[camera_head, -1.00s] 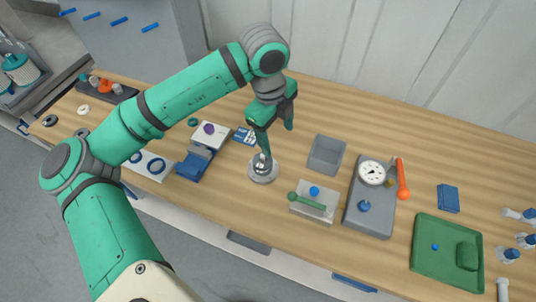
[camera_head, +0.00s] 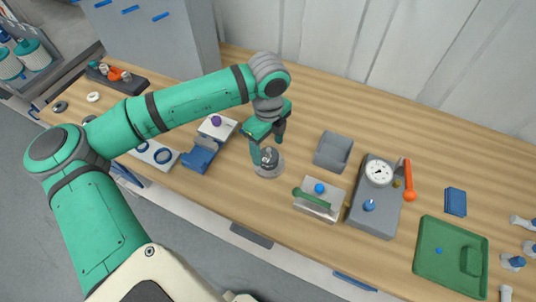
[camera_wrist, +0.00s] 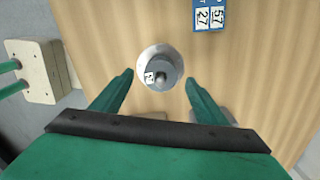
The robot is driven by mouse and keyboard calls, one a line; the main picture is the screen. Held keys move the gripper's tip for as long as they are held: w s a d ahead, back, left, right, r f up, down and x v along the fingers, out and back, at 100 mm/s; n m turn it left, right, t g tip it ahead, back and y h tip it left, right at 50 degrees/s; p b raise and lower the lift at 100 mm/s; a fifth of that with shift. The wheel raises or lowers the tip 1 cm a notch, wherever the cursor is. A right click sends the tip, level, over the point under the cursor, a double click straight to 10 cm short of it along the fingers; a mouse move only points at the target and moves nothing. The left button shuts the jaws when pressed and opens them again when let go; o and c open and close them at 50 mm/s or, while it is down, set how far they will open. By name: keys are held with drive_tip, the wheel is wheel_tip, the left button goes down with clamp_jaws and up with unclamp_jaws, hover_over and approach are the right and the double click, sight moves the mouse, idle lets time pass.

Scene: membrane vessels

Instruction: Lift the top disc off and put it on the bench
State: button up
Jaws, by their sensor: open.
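A small round metal vessel stack (camera_head: 268,173) stands on the bench (camera_head: 300,100), left of the picture's middle. It has a wide pale lower disc and a smaller grey top part with a knob. In the wrist view the round stack (camera_wrist: 148,55) shows from above, with a small black-and-white tag on it. My gripper (camera_head: 268,150) is open and empty, pointing down at the stack. In the wrist view my fingertips (camera_wrist: 158,77) lie on either side of the round top. I cannot tell how far above it they are. In the head view one finger partly covers the stack.
A grey open bin (camera_head: 333,150) stands to the right. A block with a green-handled tool (camera_head: 316,203), a grey gauge unit (camera_head: 375,215) and a green tray (camera_head: 450,265) lie further right. Bench right of the bin's back is clear.

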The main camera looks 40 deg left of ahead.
drive_tip(key=shift+w+d+f, duration=0.1)
drive_tip(key=shift+d+f, duration=0.05)
drive_tip(key=shift+f, duration=0.9)
drive_tip(key=c, duration=1.1)
drive_tip(key=shift+c, duration=0.2)
wheel_tip(320, 180, up, 13)
